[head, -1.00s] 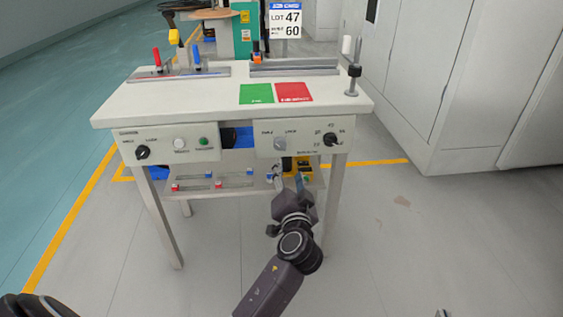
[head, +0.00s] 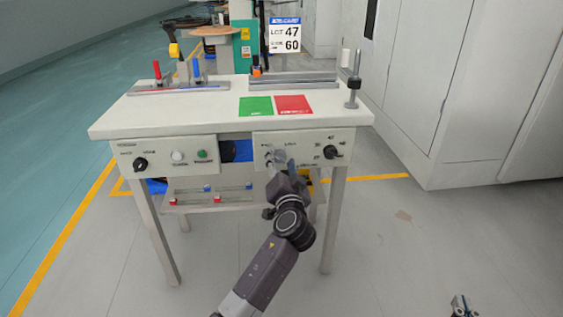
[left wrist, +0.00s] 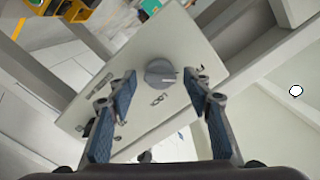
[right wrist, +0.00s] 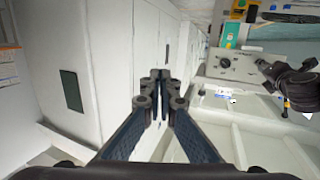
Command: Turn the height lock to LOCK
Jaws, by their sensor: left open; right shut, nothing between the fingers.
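The height lock looks to be the round grey knob (left wrist: 160,73) on a pale panel in the left wrist view. A light line on its face points right, toward one of two small labels that I cannot read. My left gripper (left wrist: 160,82) is open, its fingers on either side of the knob in the picture; I cannot tell whether they touch it. In the head view my left gripper (head: 279,160) covers most of the knob on the right front panel (head: 310,139). My right gripper (right wrist: 160,77) is shut and empty, low at the right of the head view (head: 460,305).
A black dial (head: 331,152) sits right of the knob on the same panel. Green and red cards (head: 255,106) lie on the table (head: 200,108). Grey cabinets (head: 470,90) stand at the right.

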